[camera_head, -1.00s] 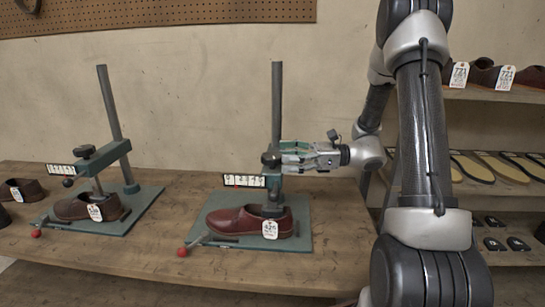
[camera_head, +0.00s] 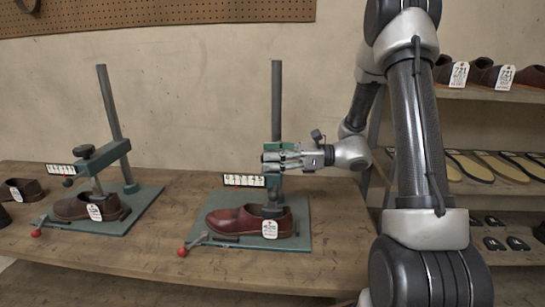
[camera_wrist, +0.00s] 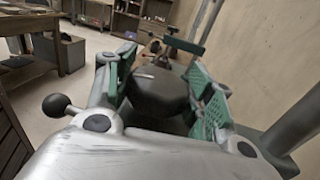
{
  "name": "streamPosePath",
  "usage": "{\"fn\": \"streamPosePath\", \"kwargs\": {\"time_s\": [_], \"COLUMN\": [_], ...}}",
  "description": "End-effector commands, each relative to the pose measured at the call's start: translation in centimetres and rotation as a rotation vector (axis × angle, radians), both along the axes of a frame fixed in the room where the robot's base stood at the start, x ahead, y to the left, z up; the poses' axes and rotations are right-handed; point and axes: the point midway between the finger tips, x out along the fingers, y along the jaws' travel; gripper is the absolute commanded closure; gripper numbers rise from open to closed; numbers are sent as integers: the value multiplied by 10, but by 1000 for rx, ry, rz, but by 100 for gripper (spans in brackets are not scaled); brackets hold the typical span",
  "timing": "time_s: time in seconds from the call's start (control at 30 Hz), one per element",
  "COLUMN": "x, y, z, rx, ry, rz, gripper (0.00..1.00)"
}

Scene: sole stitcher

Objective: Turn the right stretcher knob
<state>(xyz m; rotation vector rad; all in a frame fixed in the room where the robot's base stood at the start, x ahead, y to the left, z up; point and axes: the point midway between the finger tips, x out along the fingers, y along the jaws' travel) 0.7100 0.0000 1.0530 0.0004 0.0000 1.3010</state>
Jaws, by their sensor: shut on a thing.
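The right stretcher stands on a green base plate (camera_head: 302,222), with a tall grey post (camera_head: 277,95) behind it. A reddish-brown shoe (camera_head: 228,220) with a white tag sits on the plate under the stretcher. The right stretcher knob is mostly hidden by my gripper (camera_head: 272,156) in the head view. In the wrist view the knob (camera_wrist: 160,90) is a dark round piece between the green finger pads. My gripper (camera_wrist: 165,88) reaches in from the right, roughly level, and is shut on the knob.
A second stretcher (camera_head: 98,160) with a brown shoe (camera_head: 80,208) stands to the left on the wooden table (camera_head: 150,262). A red-tipped lever (camera_head: 183,252) lies at the front of the right plate. Shelves with shoes and soles (camera_head: 490,165) stand at the right.

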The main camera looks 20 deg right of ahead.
Motion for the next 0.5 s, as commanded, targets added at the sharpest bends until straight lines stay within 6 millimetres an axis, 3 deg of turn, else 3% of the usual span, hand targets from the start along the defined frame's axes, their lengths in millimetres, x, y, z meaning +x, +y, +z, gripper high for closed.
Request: {"fn": "streamPosePath", "kwargs": {"time_s": [0.3, 0.5], "x": [-2, 0], "y": [1, 0], "z": [1, 0], "rx": [2, 0], "ry": [3, 0], "rz": [-326, -410], "gripper": [70, 70]}}
